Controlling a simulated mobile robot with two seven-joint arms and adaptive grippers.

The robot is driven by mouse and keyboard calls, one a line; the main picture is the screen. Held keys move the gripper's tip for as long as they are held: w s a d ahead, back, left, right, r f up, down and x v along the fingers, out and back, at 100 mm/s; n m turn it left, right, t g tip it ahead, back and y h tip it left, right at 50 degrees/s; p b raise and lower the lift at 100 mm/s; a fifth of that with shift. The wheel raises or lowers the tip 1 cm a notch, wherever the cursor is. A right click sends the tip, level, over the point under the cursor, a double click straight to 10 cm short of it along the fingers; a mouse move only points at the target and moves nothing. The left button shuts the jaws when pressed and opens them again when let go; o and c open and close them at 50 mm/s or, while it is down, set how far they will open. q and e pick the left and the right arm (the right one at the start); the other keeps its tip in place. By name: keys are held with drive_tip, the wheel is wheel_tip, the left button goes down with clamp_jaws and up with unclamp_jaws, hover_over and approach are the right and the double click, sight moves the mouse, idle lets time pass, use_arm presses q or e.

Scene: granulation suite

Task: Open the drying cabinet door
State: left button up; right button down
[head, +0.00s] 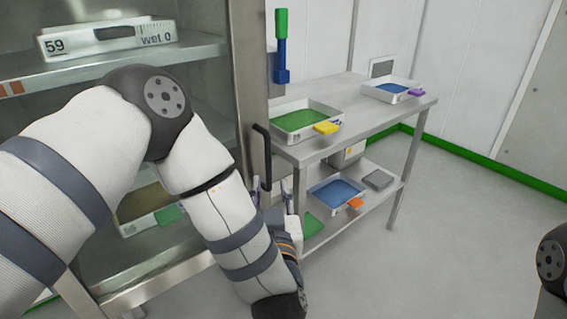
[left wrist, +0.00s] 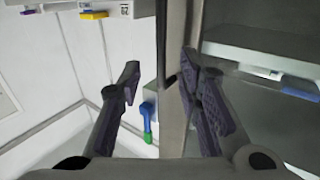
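The drying cabinet (head: 246,70) fills the left of the head view, with trays on shelves showing inside. Its door looks shut, flush with the frame. A black upright bar handle (head: 263,157) sits on the door's right edge. My left gripper (head: 273,192) is at the lower part of the handle, its fingers pointing up. In the left wrist view, my left gripper (left wrist: 165,85) is open, and the dark handle (left wrist: 161,45) shows between its fingers, not gripped. Whether a finger touches the handle or door edge is unclear. My right gripper is out of view.
A steel table (head: 360,123) stands right of the cabinet, close to the handle, holding a green-filled tray (head: 337,111) and a blue-filled tray (head: 420,86). Its lower shelf holds another blue-filled tray (head: 337,207). Floor (head: 450,230) to the right is clear.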

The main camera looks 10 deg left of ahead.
sight(268, 166)
use_arm(q)
drive_tip(key=b+x, duration=0.1)
drive_tip(key=x, duration=0.9)
drive_tip(key=shift+w+a+f, duration=0.1)
drive_tip(key=shift+a+f, duration=0.05)
clamp_jaws()
